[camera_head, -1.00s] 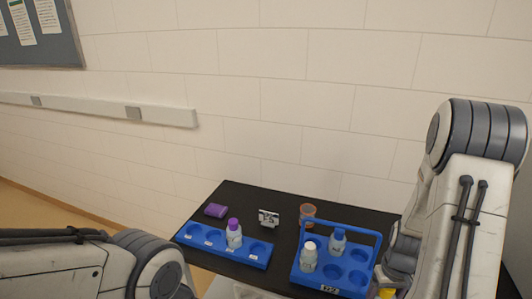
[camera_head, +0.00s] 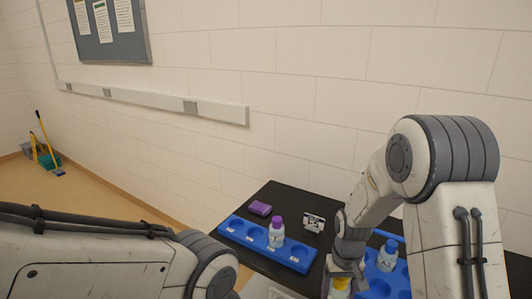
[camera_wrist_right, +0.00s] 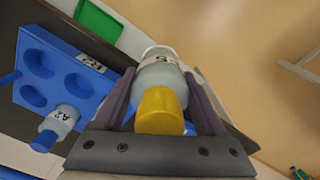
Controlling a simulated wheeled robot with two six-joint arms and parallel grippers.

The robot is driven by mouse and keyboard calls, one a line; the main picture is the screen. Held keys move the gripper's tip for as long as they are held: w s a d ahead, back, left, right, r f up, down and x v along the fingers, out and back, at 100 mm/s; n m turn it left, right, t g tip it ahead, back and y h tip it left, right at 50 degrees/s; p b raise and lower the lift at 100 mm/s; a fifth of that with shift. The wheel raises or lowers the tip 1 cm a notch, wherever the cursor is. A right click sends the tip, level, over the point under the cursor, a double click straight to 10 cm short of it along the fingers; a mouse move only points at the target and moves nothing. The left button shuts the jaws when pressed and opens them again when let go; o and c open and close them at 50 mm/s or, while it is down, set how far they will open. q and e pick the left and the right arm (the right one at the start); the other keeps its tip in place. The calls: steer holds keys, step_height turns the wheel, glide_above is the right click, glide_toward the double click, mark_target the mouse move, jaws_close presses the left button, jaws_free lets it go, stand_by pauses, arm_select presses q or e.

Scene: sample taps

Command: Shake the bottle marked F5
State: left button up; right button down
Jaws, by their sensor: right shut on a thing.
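My right gripper (camera_wrist_right: 160,98) is shut on a bottle with a yellow cap (camera_wrist_right: 160,110). The bottle's pale body (camera_wrist_right: 162,72) sits between the fingers, and its label shows a 5; the rest of the marking is not clear. In the head view the yellow cap (camera_head: 341,284) shows at my right gripper (camera_head: 342,275), low in the picture, right of the rack. The bottle looks held off the table, but its base is hidden. My left gripper is out of view; only the left arm shows.
A blue rack (camera_head: 235,228) holds a purple-capped bottle (camera_head: 277,235). A blue carrier (camera_head: 372,272) with a blue-capped bottle (camera_head: 388,256) is partly behind my right arm. A purple block (camera_head: 260,208) and a small sign (camera_head: 313,222) are on the black table (camera_head: 283,192).

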steer(key=shift+w+f, duration=0.4)
steer(key=shift+f, duration=0.25)
step_height(320, 180, up, 5)
steer(key=shift+w+r, duration=0.1)
steer(key=shift+s+r, duration=0.25)
steer(key=shift+r, duration=0.35)
steer(key=shift+s+r, duration=0.25)
steer(key=shift+r, duration=0.3)
step_height(320, 180, down, 8)
steer(key=shift+w+f, duration=0.1)
steer(key=shift+w, duration=0.05)
steer(key=r, duration=0.3)
steer(key=shift+w+r, duration=0.1)
steer(key=shift+w, duration=0.3)
steer(key=r, duration=0.4)
steer(key=shift+s+r, duration=0.25)
step_height(320, 180, down, 7)
steer(key=shift+f, duration=0.2)
steer(key=r, duration=0.8)
steer(key=shift+s, duration=0.25)
step_height(320, 180, down, 8)
steer(key=shift+f, duration=0.1)
steer(key=shift+w, duration=0.3)
steer(key=shift+s+r, duration=0.25)
steer(key=shift+r, duration=0.05)
steer(key=shift+w+f, duration=0.1)
steer(key=shift+w, duration=0.05)
